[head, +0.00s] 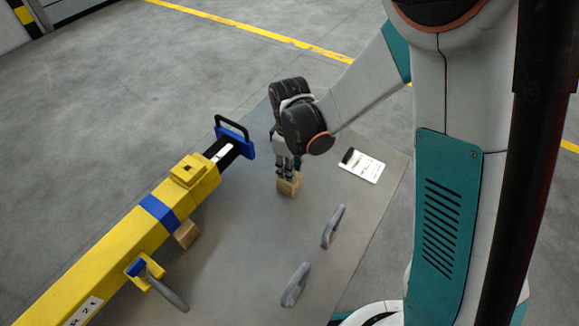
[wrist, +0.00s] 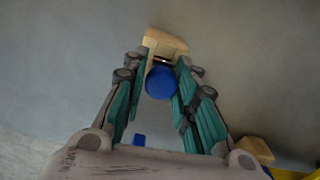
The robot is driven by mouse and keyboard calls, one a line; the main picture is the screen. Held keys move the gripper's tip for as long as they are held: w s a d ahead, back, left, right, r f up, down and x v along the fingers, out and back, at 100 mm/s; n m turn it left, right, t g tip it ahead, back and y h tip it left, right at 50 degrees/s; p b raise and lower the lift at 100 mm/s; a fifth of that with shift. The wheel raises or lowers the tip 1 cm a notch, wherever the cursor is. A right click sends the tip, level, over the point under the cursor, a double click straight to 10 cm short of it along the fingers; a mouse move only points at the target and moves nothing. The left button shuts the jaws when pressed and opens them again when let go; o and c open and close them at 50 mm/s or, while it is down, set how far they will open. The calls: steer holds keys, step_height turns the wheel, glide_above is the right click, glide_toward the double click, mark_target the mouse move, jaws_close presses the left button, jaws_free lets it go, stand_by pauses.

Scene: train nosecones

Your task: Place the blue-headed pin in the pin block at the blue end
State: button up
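The blue-headed pin shows its round blue head (wrist: 161,82) between my fingers in the wrist view; its shank is hidden. A small wooden block (wrist: 165,41) is just beyond it, at the fingertips. In the head view my gripper (head: 287,172) points down at this wooden block (head: 290,187) on the grey table. The fingers stand on either side of the head; I cannot tell whether they press on it. The yellow pin block (head: 188,169) sits on top of the yellow beam (head: 110,250), near the end with the blue plate (head: 235,138).
A second wooden block (head: 187,234) is beside the beam. Two grey handles (head: 332,227) (head: 295,285) and a white label card (head: 362,165) lie on the grey table (head: 240,255). A clamp with a grey lever (head: 167,290) sticks out from the beam. A black handle (head: 232,125) rises at the blue end.

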steer(key=shift+o, duration=0.8)
steer(key=shift+r, duration=0.1)
step_height(320, 180, up, 12)
steer(key=p, duration=0.4)
steer(key=shift+r, duration=0.1)
